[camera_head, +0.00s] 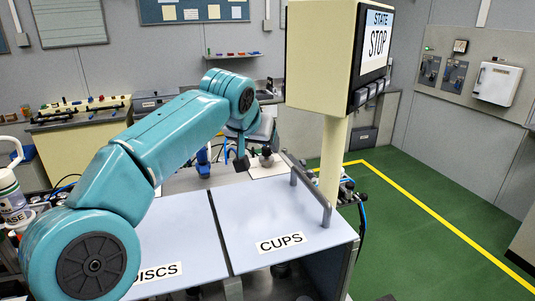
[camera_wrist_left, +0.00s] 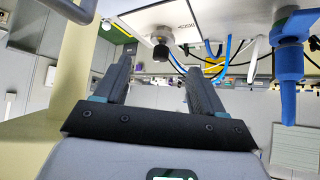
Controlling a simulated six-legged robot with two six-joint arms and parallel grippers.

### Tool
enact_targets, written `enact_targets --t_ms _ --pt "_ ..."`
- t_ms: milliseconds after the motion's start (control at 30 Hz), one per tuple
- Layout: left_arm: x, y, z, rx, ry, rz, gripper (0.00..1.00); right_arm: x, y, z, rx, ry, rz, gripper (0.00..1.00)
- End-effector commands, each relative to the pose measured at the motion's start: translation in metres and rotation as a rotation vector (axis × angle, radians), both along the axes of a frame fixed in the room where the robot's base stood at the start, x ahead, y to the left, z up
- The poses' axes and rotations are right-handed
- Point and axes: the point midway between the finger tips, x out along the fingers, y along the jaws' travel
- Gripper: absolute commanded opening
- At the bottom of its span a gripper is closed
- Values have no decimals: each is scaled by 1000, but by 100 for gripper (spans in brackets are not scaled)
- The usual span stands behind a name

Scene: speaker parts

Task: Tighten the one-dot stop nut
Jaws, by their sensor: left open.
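My left gripper (camera_head: 241,160) is at the end of the teal arm, beyond the two pale table panels. In the left wrist view its two dark fingers (camera_wrist_left: 157,66) are apart with nothing between them. A small dark, round knob-like part with a metallic base (camera_wrist_left: 160,47) shows just past the fingertips, apart from them, on a white plate (camera_wrist_left: 185,15). A similar small dark part (camera_head: 267,157) stands right of the gripper in the head view. I cannot make out any dots, so I cannot tell whether it is the one-dot stop nut. My right gripper is not in view.
Panels marked DISCS (camera_head: 180,235) and CUPS (camera_head: 265,215) are bare. A grey handle bar (camera_head: 310,200) and a cream post with a STOP display (camera_head: 378,40) stand to the right. A blue fitting (camera_wrist_left: 291,70) and cables are near the gripper in the wrist view.

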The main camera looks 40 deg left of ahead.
Motion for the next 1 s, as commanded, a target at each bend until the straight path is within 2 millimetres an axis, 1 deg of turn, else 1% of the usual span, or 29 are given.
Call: enact_targets --t_ms 33,200,300,400,600,833,867,900,967,1000 --pt "7 5 -8 -1 4 3 69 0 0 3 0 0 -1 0" --pt "33 17 -35 0 2 1 69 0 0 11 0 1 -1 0" --pt "45 23 -48 -1 2 1 69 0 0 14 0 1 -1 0" --pt "55 28 -58 0 1 1 69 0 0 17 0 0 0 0" --pt "64 32 -66 0 -2 1 69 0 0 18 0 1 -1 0" --pt "64 33 -67 0 -2 1 69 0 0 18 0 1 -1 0" --pt "64 33 -67 0 -2 1 59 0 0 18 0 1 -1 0" --pt "64 33 -67 0 -2 1 46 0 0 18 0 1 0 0" --pt "64 32 -67 0 -2 1 27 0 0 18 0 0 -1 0" --pt "64 32 -67 0 -2 1 14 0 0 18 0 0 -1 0"
